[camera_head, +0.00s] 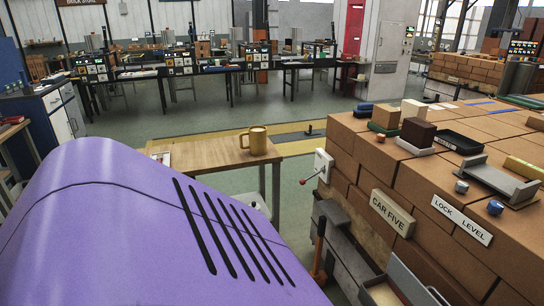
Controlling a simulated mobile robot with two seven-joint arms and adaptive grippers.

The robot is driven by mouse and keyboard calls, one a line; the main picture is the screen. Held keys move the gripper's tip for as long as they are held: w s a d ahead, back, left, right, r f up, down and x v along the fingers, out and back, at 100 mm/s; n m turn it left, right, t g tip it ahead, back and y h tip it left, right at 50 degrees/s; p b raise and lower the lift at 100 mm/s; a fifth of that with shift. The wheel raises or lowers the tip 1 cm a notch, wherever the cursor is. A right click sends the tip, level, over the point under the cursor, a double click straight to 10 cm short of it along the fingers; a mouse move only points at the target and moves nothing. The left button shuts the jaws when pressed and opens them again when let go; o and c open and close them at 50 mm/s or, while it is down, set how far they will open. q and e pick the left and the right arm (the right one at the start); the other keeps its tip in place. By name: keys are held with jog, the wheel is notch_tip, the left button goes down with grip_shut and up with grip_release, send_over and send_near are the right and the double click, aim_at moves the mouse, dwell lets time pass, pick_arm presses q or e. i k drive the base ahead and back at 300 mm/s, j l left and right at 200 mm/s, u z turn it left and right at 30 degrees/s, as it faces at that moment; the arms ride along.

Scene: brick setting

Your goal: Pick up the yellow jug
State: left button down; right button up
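The yellow jug (258,141) is a tan-yellow mug shape with a handle on its left side. It stands upright near the right end of a wooden-topped table (212,155), in the middle of the head view. Nothing touches it that I can see. Neither of my grippers is in view.
A large purple slotted surface (110,225) fills the lower left; I cannot tell what it belongs to. It hides part of the table. A brick stack (445,185) with blocks and trays stands right. A white box with a red-knobbed lever (320,167) is beside it.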

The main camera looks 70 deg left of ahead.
aim_at(257, 134)
jog(key=u, duration=2.4)
jog(key=i+j+z, duration=0.25)
jog(key=i, duration=0.2)
jog(key=i+j+z, duration=0.25)
jog(key=i, duration=0.15)
jog(key=i+j+z, duration=0.2)
jog(key=i, duration=0.2)
